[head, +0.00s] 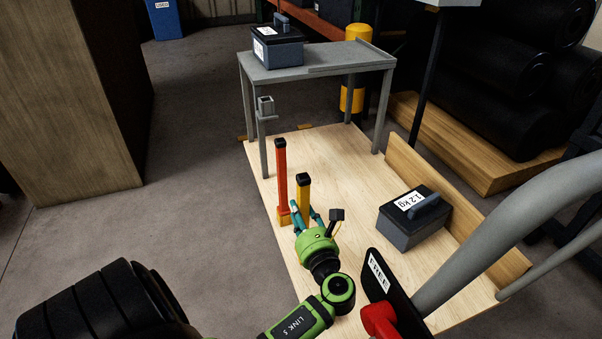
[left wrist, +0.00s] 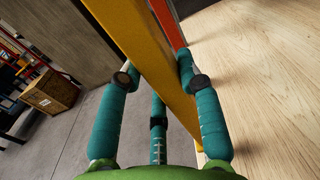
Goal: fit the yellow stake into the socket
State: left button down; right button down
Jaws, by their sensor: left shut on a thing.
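The yellow stake (head: 303,188) stands about upright with a dark top, near the left edge of the wooden board. My left gripper (head: 305,213) is shut on it; in the left wrist view the teal fingers (left wrist: 156,78) lie on both sides of the yellow stake (left wrist: 150,50). A red stake (head: 282,175) with a dark top and a yellow foot stands just left of it; its red face also shows in the left wrist view (left wrist: 166,18). A grey square socket (head: 265,105) sits on a bracket at the grey table's front left leg. The yellow stake's lower end is hidden in the head view.
The grey table (head: 335,62) bears a dark weight box (head: 278,50). Another box (head: 412,222), marked 1.2 kg, lies on the wooden board (head: 345,185) to the right. A black "FREE" plate (head: 377,275) and grey tubes stand at the front right. The board's middle is clear.

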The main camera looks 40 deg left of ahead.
aim_at(302, 191)
pick_arm(q)
jog(key=shift+f+b, duration=0.55)
jog(key=shift+f, duration=0.4)
jog(key=c, duration=0.8)
grip_release()
jog(key=shift+o, duration=0.2)
jog(key=shift+f, duration=0.1)
notch_tip(302, 191, up, 10)
jog(key=shift+r, duration=0.1)
jog(key=shift+r, duration=0.1)
